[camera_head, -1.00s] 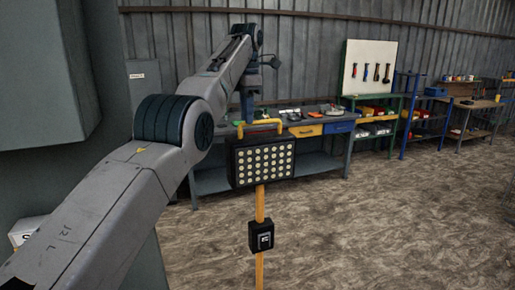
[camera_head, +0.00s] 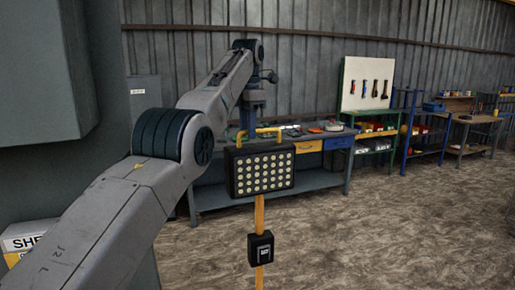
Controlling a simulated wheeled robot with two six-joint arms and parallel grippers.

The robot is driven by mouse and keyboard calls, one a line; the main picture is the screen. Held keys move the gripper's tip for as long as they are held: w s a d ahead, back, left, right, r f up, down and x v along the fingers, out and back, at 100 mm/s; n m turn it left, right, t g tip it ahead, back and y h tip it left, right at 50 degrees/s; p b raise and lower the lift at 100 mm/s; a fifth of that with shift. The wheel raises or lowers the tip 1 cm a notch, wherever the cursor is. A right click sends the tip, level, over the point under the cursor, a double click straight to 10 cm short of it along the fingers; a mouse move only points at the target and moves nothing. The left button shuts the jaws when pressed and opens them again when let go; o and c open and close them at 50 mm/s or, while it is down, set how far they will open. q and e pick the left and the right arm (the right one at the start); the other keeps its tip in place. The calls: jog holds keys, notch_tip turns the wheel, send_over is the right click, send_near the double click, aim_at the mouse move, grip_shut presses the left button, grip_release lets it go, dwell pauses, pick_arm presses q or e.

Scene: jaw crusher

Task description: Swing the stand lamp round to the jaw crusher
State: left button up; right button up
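The stand lamp (camera_head: 261,168) is upright in the middle of the head view: a black panel with rows of pale lights, a yellow top handle (camera_head: 266,131), a yellow pole and a small black box on it. My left arm reaches in from the left and its wrist end stands above and behind the lamp. My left gripper (camera_head: 250,124) seems to be down by the handle; its fingers are too small and covered to tell if they hold it. A large grey-green body at far left (camera_head: 42,75) may be the jaw crusher. My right gripper is out of view.
A workbench (camera_head: 210,199) with yellow and blue drawers stands behind the lamp. A tool board (camera_head: 367,75) and shelves (camera_head: 425,150) stand to the right. A white box with lettering (camera_head: 25,238) is at lower left. The floor at right is clear.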

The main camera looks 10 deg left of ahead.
pick_arm(q)
jog(key=shift+f, duration=0.1)
dwell(0.3)
jog(key=shift+s+d+f+n+b, duration=0.15)
jog(key=shift+n+b, duration=0.3)
jog(key=shift+n, duration=0.25)
jog(key=shift+s+d+n, duration=0.1)
jog(key=shift+n, duration=0.4)
jog(key=shift+r, duration=0.2)
